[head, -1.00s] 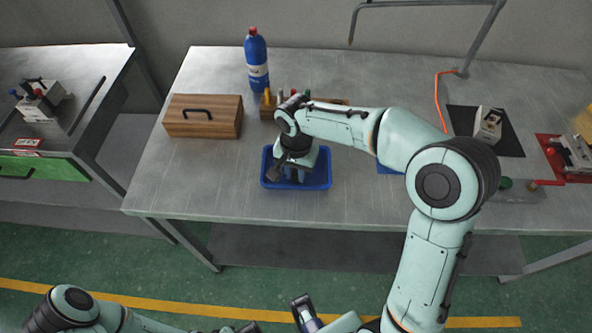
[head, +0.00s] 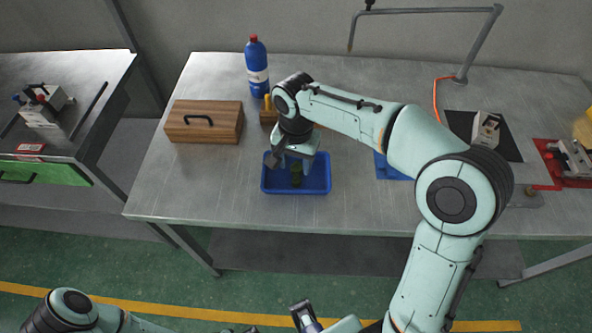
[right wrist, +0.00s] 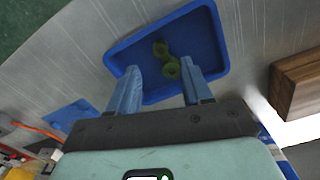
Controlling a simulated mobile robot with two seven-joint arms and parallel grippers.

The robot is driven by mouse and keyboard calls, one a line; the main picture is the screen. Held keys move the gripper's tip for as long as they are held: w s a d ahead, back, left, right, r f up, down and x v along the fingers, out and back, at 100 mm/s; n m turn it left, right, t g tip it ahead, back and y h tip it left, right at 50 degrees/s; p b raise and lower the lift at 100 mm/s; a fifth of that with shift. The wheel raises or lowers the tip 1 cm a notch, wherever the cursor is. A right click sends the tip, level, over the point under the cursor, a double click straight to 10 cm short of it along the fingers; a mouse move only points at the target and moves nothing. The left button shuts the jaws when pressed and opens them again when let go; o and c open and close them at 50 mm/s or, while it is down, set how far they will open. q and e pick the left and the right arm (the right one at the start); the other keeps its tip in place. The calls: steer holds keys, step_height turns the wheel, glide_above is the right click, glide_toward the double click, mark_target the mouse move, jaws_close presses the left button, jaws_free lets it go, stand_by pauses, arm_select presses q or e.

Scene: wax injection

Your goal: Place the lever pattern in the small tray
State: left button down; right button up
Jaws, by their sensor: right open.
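The lever pattern is a small dark green lobed piece (head: 297,177) lying inside a blue tray (head: 296,190) on the bench. In the right wrist view the green piece (right wrist: 166,58) lies on the floor of the blue tray (right wrist: 207,22). My right gripper (head: 289,162) is above the tray, with its fingers apart. In the right wrist view its two blue fingers (right wrist: 160,68) are spread with the green piece beyond and between them, apparently untouched.
A second blue tray or mat (head: 388,168) lies right, partly behind my right arm. A wooden box (head: 204,122) and blue bottle (head: 257,70) stand behind. A black mat with a block (head: 486,130) and red-based device (head: 570,160) are right. The bench's front left is clear.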

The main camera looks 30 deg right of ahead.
step_height(320, 180, up, 5)
steer(key=shift+r+p, duration=0.1)
steer(key=shift+p, duration=0.25)
stand_by(0.4)
